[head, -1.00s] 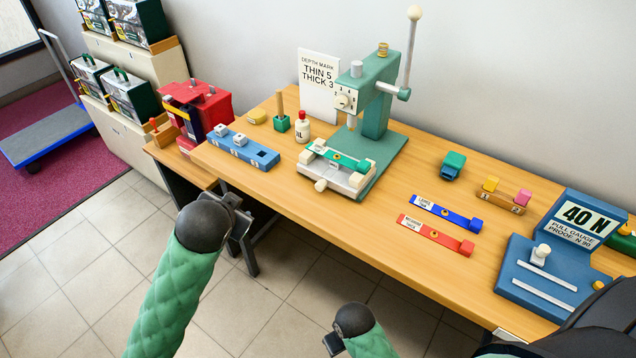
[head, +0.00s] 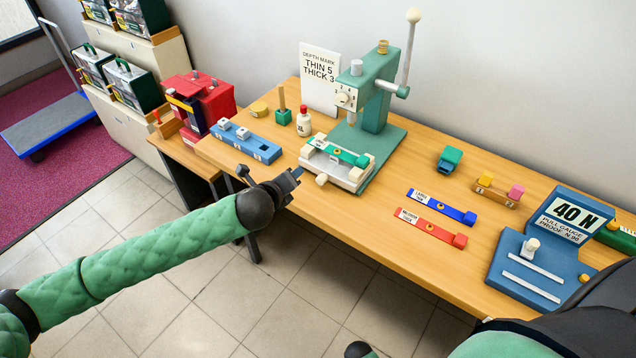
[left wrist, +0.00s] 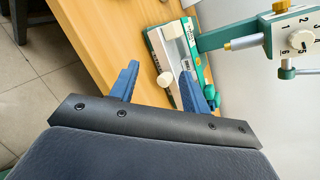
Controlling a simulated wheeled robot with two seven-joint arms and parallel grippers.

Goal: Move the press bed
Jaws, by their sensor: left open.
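The press bed (head: 352,176) is a white block on the base of the green press (head: 376,108), with a green strip (head: 342,151) lying across it and a cream knob (head: 322,179) at its front. In the left wrist view the bed (left wrist: 157,42) and its knob (left wrist: 165,79) show beyond the fingers. My left gripper (head: 297,174) is at the table's front edge, left of the knob and apart from it. Its blue fingers (left wrist: 166,85) are open and empty.
A blue block with white pieces (head: 245,142) lies left of the press. A small white bottle (head: 303,122) stands behind the bed. Blue (head: 440,207) and red (head: 430,226) strips and a blue pull gauge (head: 540,260) are to the right. The table between bed and strips is clear.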

